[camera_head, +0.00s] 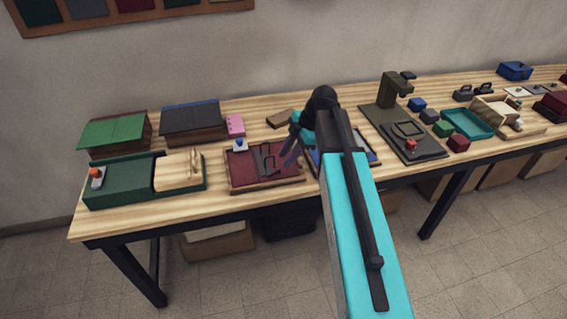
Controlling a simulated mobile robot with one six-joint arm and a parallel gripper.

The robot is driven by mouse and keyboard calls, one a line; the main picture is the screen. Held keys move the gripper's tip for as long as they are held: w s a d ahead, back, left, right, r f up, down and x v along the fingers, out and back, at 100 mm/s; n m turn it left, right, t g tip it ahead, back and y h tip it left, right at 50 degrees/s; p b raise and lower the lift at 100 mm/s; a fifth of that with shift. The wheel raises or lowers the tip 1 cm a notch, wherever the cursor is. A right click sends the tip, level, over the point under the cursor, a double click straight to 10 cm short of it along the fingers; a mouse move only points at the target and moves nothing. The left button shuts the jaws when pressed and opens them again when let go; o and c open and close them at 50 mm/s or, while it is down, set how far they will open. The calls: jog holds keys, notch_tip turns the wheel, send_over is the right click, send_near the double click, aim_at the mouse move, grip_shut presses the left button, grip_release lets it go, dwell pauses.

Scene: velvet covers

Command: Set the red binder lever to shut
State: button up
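The dark red binder (241,173) lies open on the wooden table, left of centre. A dark grey lever mechanism (262,160) sits on it, with a small white and blue knob (240,146) at its back left. I cannot tell whether the lever is raised or pressed down. My gripper (289,155) hangs over the binder's right side, just right of the mechanism. Its fingers are small and dark, so I cannot tell whether they are open or touching the lever. My arm covers most of a blue binder (372,157) to the right.
A green box (120,183) with an orange-topped knob and a wooden block (180,172) stand left. Two covered boxes (115,132) (193,118) and a pink piece (235,126) are behind. An olive press (390,100) stands right. The front table strip is clear.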

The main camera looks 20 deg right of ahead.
jog(key=w+b+v, duration=0.1)
jog(key=v, duration=0.5)
jog(key=shift+s+r, duration=0.25)
jog(key=shift+s, duration=0.25)
jog(key=shift+s+d+f, duration=0.1)
